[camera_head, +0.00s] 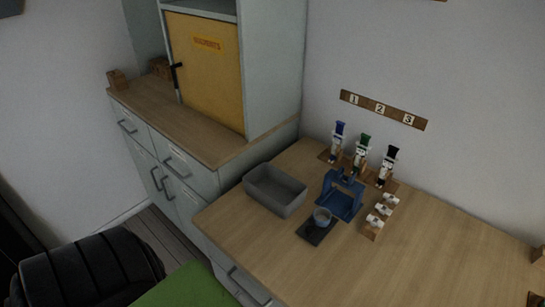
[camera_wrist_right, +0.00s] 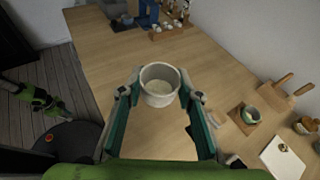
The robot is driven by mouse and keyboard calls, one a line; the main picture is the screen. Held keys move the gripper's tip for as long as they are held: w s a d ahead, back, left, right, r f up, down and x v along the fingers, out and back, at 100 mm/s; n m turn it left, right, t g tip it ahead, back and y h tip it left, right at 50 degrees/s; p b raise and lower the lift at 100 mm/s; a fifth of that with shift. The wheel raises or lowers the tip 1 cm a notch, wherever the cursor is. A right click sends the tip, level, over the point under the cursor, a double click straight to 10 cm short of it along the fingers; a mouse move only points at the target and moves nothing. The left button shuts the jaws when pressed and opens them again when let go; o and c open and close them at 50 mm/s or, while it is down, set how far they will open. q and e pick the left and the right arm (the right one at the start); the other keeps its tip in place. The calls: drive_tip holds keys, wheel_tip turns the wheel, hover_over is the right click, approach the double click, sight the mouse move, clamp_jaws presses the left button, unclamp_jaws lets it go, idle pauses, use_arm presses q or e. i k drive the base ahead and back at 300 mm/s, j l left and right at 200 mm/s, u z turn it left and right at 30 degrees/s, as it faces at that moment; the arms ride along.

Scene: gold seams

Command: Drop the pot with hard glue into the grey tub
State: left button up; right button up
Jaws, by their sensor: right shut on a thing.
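My right gripper (camera_wrist_right: 160,92) is shut on a pale grey pot (camera_wrist_right: 158,95) with whitish contents, in the right wrist view. The pot is upright between the two fingers, and the wooden worktop shows below it. Whether the contents are hard cannot be told. The grey tub (camera_head: 290,206) stands open on the worktop near its left end in the head view; its visible inside looks empty. The held pot and my right gripper are outside the head view. A green and black arm part, likely my left gripper (camera_wrist_right: 52,104), shows at the left of the wrist view; its jaws are unclear.
Right of the tub are a small cup (camera_head: 322,216) on a dark pad, a blue stand (camera_head: 341,204), several white pieces on a wooden block (camera_head: 374,228) and three nutcrackers (camera_head: 361,151). A cabinet (camera_head: 207,70) rises behind left. The front worktop (camera_head: 400,275) is clear.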

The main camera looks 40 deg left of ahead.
sight(280, 196)
drive_tip(key=u, duration=1.05)
